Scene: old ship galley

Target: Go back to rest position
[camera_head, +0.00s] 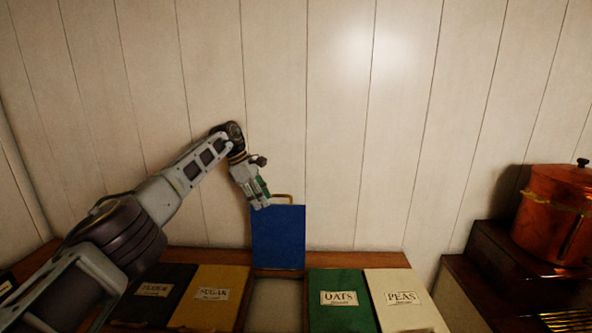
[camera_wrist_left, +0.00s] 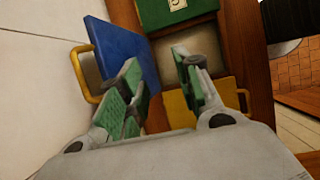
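My left gripper (camera_head: 261,200) hangs in front of the pale wall, just above and left of the top of a raised blue lid (camera_head: 278,238). In the left wrist view its two green-padded fingers (camera_wrist_left: 158,72) are apart with nothing between them. The blue lid (camera_wrist_left: 122,55) stands upright, with a brass handle (camera_wrist_left: 82,72) on its edge; the handle lies outside the fingers. Below the lid is an open compartment (camera_head: 277,305) with a pale inside. Whether the gripper touches the lid is hard to tell. My right gripper is not in view.
Shut lids flank the open compartment: dark (camera_head: 150,292), yellow SUGAR (camera_head: 214,294), green OATS (camera_head: 340,299) and cream PEAS (camera_head: 403,297). A copper pot (camera_head: 555,215) stands on dark steps (camera_head: 497,260) at right. The plank wall (camera_head: 340,110) is close behind; the space above the lids at right is clear.

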